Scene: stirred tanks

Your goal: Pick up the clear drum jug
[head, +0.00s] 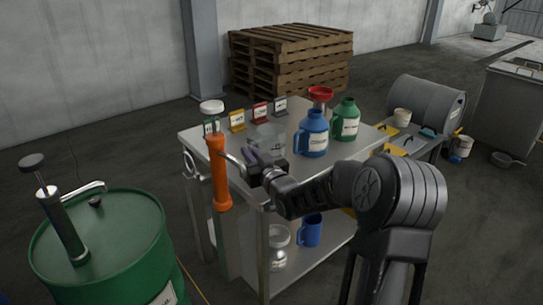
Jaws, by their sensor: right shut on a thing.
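My left gripper is not in view.
The orange pump (219,178) stands upright just left of my right gripper, its thin spout close by. A green drum (135,232) is at left.

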